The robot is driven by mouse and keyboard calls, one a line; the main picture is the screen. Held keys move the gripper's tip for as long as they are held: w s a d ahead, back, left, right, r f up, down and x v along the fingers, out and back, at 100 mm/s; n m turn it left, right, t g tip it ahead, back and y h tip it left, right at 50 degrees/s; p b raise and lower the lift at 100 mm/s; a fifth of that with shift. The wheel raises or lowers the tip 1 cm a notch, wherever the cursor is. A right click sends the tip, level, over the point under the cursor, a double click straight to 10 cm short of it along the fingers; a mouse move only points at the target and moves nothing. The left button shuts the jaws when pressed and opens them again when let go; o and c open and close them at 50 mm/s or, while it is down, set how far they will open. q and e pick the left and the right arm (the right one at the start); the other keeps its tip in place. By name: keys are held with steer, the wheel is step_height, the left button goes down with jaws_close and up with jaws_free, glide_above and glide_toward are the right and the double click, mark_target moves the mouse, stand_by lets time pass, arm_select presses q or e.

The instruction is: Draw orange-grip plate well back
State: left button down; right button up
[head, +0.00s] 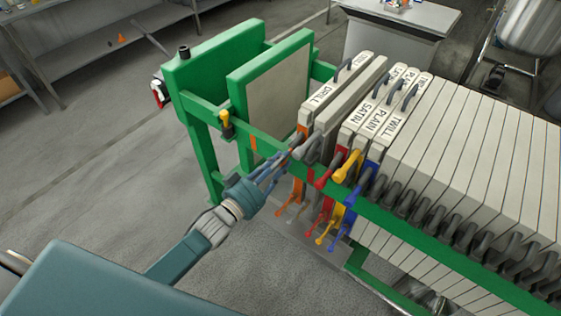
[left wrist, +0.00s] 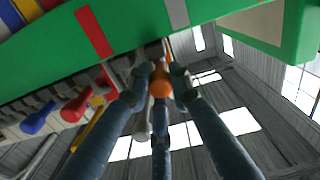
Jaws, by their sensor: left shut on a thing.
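The plate with the orange grip (head: 318,95) is pale, labelled DRILL, and stands upright at the left end of the plate row in the green press frame (head: 262,147). Its orange grip shows as a round orange knob (left wrist: 160,87) between my fingers in the left wrist view. My left gripper (head: 284,162) reaches in from the left and is shut on this grip at the side rail. The fingers partly hide the grip in the head view. An open gap lies between this plate and the pale-faced green end plate (head: 278,95). My right gripper is in neither view.
Right of the DRILL plate stand an unlabelled grey-handled plate (head: 345,95), then the SATIN (head: 362,120), PLAIN and TWILL plates with red, yellow and blue grips. A long pack of pale plates (head: 470,150) follows. A yellow-topped knob (head: 226,121) sits on the frame's left.

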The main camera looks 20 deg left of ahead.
arm_select(q)
steer(key=w+a+b, duration=0.2)
steer(key=a, duration=0.5)
steer(key=w+a+b, duration=0.2)
steer(key=w+a, duration=0.1)
steer(key=a, duration=0.5)
steer(key=shift+w+f+b, duration=0.2)
steer(key=shift+b, duration=0.1)
steer(key=shift+a, duration=0.1)
steer(key=c, duration=1.6)
jaws_free()
steer(key=shift+o, duration=0.3)
steer(key=v, duration=1.2)
